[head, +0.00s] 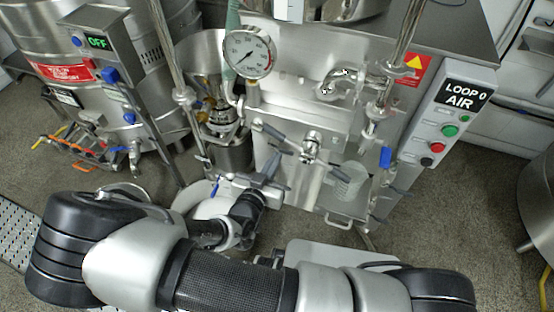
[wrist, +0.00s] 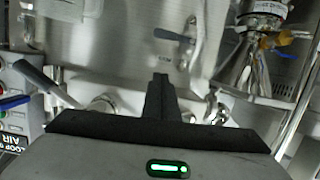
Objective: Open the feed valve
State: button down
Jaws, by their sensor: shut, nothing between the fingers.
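No label marks the feed valve, so I cannot tell for sure which handle is its own. A metal fitting (head: 311,146) with dark-tipped levers sticks out of the mill's steel front in the head view. One lever (head: 271,136) reaches up-left from near it. In the wrist view a grey lever (wrist: 47,83) slants beside a metal fitting (wrist: 103,103) at the left. My gripper (head: 273,163) is shut and empty, just below and left of the fitting in the head view. Its closed fingers (wrist: 160,88) point at the steel front in the wrist view; contact cannot be told.
A pressure gauge (head: 247,53) stands above the levers. The control box marked LOOP 0 AIR (head: 447,118) is at right. A box marked OFF (head: 98,42) and a steel tank are at left. A pipe stands upright close to my arm.

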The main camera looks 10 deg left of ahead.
jog(key=b, duration=0.1)
send_over(284, 153)
jog(key=s, duration=0.3)
notch_tip(284, 153, down, 2)
jog(key=f, duration=0.2)
jog(key=f+b, duration=0.1)
jog(key=f, duration=0.1)
jog(key=shift+w+d, duration=0.2)
jog(key=shift+w, duration=0.1)
